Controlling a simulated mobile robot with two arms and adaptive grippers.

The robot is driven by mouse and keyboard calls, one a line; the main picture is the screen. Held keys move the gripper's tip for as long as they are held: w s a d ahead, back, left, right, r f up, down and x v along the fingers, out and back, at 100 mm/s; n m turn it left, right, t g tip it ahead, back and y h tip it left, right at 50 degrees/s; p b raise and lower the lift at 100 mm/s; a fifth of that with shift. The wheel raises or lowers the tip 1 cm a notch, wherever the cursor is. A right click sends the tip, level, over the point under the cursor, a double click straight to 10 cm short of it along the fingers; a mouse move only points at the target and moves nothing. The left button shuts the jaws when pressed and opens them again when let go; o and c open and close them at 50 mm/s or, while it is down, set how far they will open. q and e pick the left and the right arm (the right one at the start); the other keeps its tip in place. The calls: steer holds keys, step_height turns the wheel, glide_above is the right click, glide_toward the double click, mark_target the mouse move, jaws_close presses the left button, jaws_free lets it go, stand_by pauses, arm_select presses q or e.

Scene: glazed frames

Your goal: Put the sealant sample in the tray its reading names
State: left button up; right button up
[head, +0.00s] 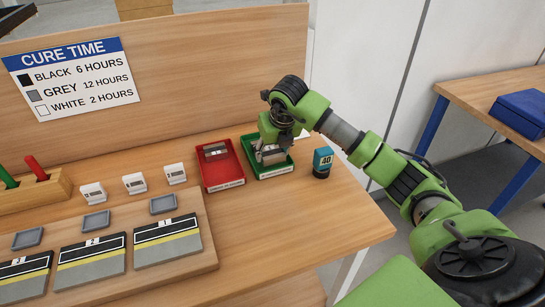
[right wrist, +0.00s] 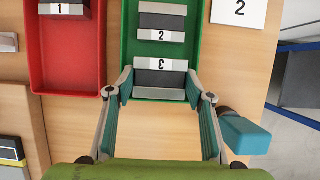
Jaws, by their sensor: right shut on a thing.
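My right gripper (head: 272,148) reaches down over the green tray (head: 283,171). In the right wrist view it (right wrist: 159,90) is shut on a grey and black sample (right wrist: 160,79) whose white label reads 3. The held sample is at the near end of the green tray (right wrist: 130,40); I cannot tell whether it touches the tray floor. Another sample (right wrist: 161,20), labelled 2, lies in the tray just beyond it. The red tray (head: 231,172) holds the sample labelled 1 (head: 215,150). My left gripper is not in view.
A cure time sign (head: 72,77) lists black 6, grey 12 and white 2 hours. A blue device (head: 322,160) reading 40 stands right of the green tray. Numbered panels (head: 167,240) lie on a board at left, with small white devices (head: 134,183) behind. Bare tabletop lies in front of the trays.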

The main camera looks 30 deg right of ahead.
mark_target(274, 155)
step_height(274, 155, down, 3)
steer(key=shift+r+p, duration=0.1)
steer(key=shift+p, duration=0.45)
steer(key=o, duration=0.9)
steer(key=b+v, duration=0.2)
steer(key=v, duration=1)
